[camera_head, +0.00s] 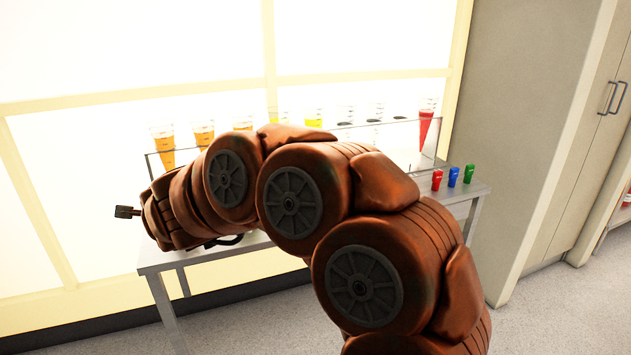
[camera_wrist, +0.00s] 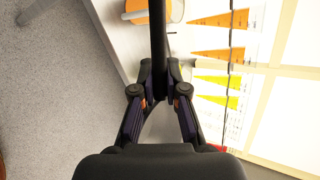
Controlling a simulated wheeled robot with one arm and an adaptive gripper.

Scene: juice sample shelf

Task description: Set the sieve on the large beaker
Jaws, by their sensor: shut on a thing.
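In the wrist view my gripper (camera_wrist: 159,78) is shut on a long, dark, straight bar (camera_wrist: 158,30). The bar looks like the sieve's handle and runs up out of the top of the picture. The sieve's bowl is not in view. Behind the bar, at the top edge, is part of a round container with orange contents (camera_wrist: 175,10), cut off by the frame. It may be the large beaker, but I cannot be sure.
A table (camera_head: 205,257) stands against a bright panelled wall. A clear shelf (camera_head: 437,150) holds several tapered glasses, with orange (camera_head: 163,145), yellow and red (camera_head: 426,125) contents. Small red (camera_head: 437,180), blue (camera_head: 453,177) and green (camera_head: 468,173) items stand at the right end. A cabinet is farther right.

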